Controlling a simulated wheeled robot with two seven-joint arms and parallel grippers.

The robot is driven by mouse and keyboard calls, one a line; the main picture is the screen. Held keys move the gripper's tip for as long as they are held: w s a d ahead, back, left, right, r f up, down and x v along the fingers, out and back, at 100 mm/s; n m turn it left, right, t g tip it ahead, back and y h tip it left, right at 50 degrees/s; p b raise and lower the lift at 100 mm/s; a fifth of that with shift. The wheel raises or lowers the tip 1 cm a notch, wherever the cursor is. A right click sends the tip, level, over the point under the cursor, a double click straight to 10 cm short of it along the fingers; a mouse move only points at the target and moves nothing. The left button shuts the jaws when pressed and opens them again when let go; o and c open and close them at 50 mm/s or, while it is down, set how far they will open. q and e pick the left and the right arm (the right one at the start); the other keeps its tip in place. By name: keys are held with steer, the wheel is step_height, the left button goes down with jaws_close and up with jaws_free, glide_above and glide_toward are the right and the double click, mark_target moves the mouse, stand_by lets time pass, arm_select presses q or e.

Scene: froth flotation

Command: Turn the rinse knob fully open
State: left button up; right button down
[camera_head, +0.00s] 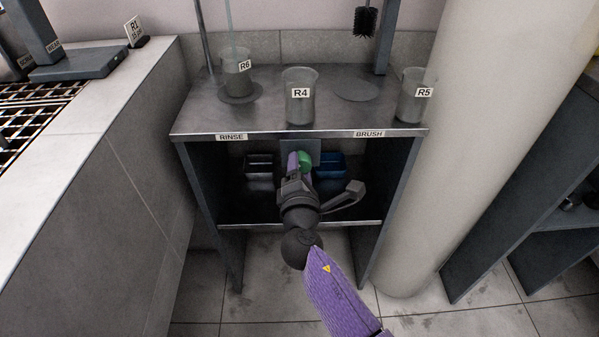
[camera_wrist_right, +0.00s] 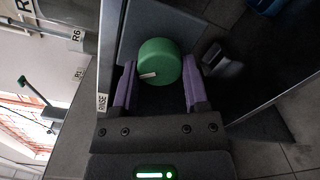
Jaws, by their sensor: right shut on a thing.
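The green rinse knob (camera_head: 306,161) sits on a grey plate under the front of the metal bench (camera_head: 262,121). In the right wrist view the round knob (camera_wrist_right: 161,60) has a white mark near its lower left edge. My right gripper (camera_head: 299,165) is shut on the knob, with one purple finger on each side of it in the right wrist view (camera_wrist_right: 157,78). In the head view the gripper partly hides the knob. My left gripper is not in view.
Beakers R6 (camera_head: 236,80), R4 (camera_head: 300,108) and R5 (camera_head: 412,104) stand on the bench top. A brush (camera_head: 365,21) hangs above it. A blue bin (camera_head: 329,167) lies below, beside the knob. A thick pale column (camera_head: 455,150) stands right of the bench.

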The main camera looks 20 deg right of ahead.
steer(key=m+b, duration=0.1)
steer(key=m, duration=0.4)
steer(key=shift+b, duration=0.35)
steer(key=shift+m, duration=0.6)
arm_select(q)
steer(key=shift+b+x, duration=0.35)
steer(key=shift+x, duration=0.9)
arm_select(e)
steer(key=shift+m, duration=0.7)
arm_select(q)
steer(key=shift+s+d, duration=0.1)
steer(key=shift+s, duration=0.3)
arm_select(e)
steer(key=shift+c, duration=0.5)
jaws_free()
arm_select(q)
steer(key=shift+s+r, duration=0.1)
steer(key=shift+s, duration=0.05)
arm_select(e)
steer(key=shift+r, duration=0.1)
